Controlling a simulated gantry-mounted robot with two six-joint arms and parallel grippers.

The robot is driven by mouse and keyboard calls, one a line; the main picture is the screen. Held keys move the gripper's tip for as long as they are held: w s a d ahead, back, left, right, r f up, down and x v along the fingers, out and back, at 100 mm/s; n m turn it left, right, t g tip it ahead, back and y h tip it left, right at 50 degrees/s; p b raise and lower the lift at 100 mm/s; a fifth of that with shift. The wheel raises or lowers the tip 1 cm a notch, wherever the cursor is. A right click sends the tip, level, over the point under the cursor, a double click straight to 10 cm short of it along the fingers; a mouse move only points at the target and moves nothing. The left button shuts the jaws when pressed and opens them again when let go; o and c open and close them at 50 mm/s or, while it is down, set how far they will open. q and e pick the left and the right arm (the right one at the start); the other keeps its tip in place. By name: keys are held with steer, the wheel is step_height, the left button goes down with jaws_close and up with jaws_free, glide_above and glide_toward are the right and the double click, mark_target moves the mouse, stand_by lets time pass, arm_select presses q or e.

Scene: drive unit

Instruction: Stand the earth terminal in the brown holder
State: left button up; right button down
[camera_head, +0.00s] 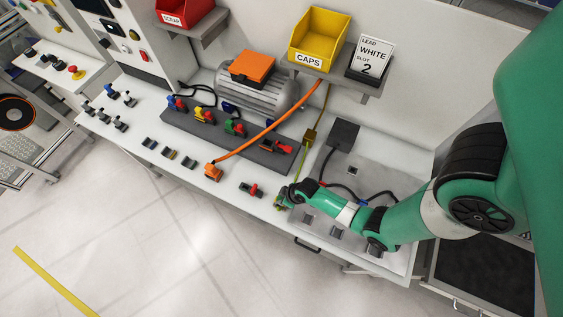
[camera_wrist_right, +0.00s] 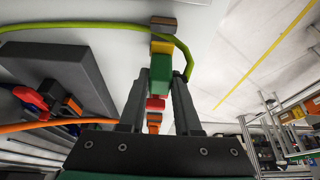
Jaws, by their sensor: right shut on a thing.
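The earth terminal (camera_wrist_right: 161,68) is a green block with a yellow end, joined to a yellow-green cable (camera_wrist_right: 60,25). My right gripper (camera_head: 283,197) is shut on it, low over the front of the bench. In the right wrist view its two fingers (camera_wrist_right: 161,85) flank the green block. A small brown block (camera_wrist_right: 163,23), which looks like the brown holder, lies just beyond the yellow end. I cannot tell whether they touch. In the head view the gripper largely hides the terminal, and I cannot make out the holder there. My left gripper is not in view.
A red terminal (camera_head: 254,190) and an orange terminal (camera_head: 212,171) with an orange cable (camera_head: 270,130) lie left of the gripper. A motor (camera_head: 250,95) stands behind a dark terminal rail (camera_head: 190,125).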

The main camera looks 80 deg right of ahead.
steer(key=shift+f+b, duration=1.25)
steer(key=shift+f, duration=0.25)
steer(key=shift+f, duration=0.1)
steer(key=c, duration=0.5)
jaws_free()
steer(key=p+v, duration=0.4)
steer(key=v, duration=0.3)
steer(key=shift+s+r, duration=0.15)
steer(key=shift+r, duration=0.15)
